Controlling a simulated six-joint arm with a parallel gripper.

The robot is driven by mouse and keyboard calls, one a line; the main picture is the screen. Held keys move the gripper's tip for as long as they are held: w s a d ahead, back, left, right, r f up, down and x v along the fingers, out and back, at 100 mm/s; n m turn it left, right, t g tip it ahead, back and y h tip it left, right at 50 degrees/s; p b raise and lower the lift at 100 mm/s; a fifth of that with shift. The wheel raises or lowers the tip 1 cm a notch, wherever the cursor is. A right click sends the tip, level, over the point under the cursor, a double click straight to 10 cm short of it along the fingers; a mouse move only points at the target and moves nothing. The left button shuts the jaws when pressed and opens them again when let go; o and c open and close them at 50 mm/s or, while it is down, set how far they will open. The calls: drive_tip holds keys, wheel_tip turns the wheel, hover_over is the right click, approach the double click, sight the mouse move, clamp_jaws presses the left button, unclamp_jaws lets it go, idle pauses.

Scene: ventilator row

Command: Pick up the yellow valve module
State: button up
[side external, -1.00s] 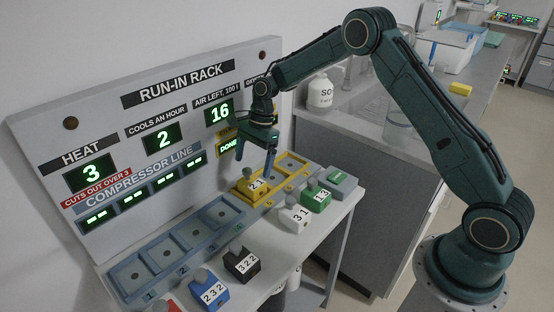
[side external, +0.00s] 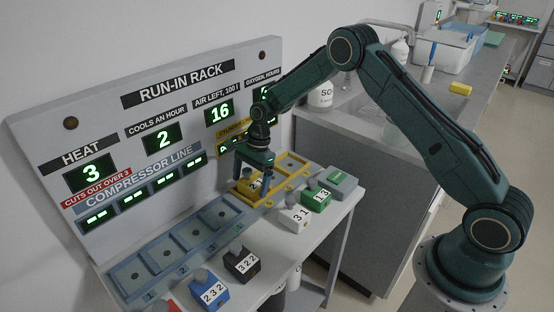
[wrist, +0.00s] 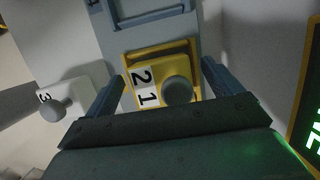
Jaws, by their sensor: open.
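The yellow valve module (side external: 246,188) has a white label with black digits. It sits in a yellow-framed bay at the right part of the rack's slotted strip. In the wrist view the module (wrist: 136,63) shows its label, reading 2 and 1, and a round grey knob (wrist: 178,90). My gripper (side external: 253,180) is open and low over the module, pointing down. In the wrist view the gripper's fingers (wrist: 160,78) stand apart, one on each side of the module and knob. I cannot tell whether a finger touches it. The gripper partly hides the module in the side view.
Several empty grey-blue bays (side external: 228,229) lie left of it. Black (side external: 242,263), blue (side external: 210,290), white (side external: 294,218) and green (side external: 316,198) modules stand along the front. The upright run-in rack panel (side external: 195,135) is close behind my gripper.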

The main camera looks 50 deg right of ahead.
sight(250, 182)
drive_tip(key=shift+f, duration=0.1)
idle(0.4)
drive_tip(key=c, duration=1.3)
drive_tip(key=shift+r, duration=0.2)
wheel_tip(250, 182, up, 20)
drive_tip(key=shift+f, duration=0.1)
